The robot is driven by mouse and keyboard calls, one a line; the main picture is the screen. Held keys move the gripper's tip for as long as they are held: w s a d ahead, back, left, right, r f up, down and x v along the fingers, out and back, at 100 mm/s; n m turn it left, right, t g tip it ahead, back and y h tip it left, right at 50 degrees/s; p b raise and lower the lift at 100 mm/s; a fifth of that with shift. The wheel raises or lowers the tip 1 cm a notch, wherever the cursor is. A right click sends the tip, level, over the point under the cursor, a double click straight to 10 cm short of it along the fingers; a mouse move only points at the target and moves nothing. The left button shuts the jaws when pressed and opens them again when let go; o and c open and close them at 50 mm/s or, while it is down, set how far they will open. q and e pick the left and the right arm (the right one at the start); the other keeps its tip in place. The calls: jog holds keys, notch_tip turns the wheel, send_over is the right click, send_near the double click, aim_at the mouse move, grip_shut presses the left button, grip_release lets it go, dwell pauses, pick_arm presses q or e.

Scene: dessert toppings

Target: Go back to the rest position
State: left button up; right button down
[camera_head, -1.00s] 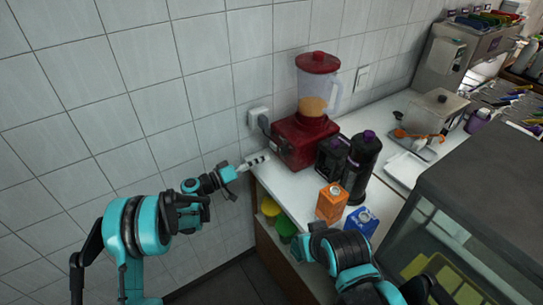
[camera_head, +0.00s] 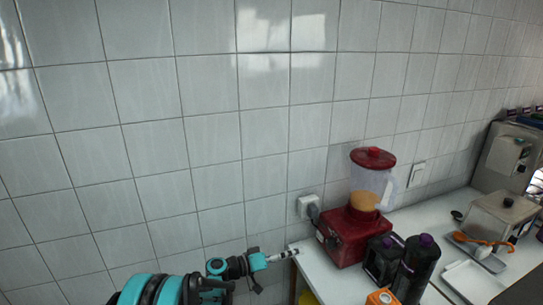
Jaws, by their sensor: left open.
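My left gripper (camera_head: 286,253) is at the lower middle of the head view, at the near left corner of the white counter (camera_head: 312,276). It is open, and I see nothing between its fingers. It is left of the red blender (camera_head: 345,238) and apart from it. My left arm comes in from the bottom edge. My right gripper and right arm are not in view.
Purple-capped black bottles (camera_head: 416,268) and an orange carton (camera_head: 382,297) stand in front of the blender. A white tray (camera_head: 473,282) and a steel container (camera_head: 502,216) are at the right. A tiled wall (camera_head: 200,130) with a socket (camera_head: 308,206) fills the back.

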pick_arm(q)
jog(key=s+a+r+n+y, duration=0.1)
jog(key=s+a+r+y, duration=0.3)
jog(key=s+r, duration=0.1)
jog(key=s+a+f+n+y, duration=0.1)
jog(key=s+a+y, duration=0.5)
jog(key=s+a, duration=0.5)
jog(key=s+a+f+n+t+y, duration=0.1)
jog(key=s+a+y, duration=0.5)
jog(key=s+a, duration=0.5)
jog(key=s, duration=0.5)
jog(key=shift+s+n, duration=0.25)
jog(key=shift+n, duration=0.15)
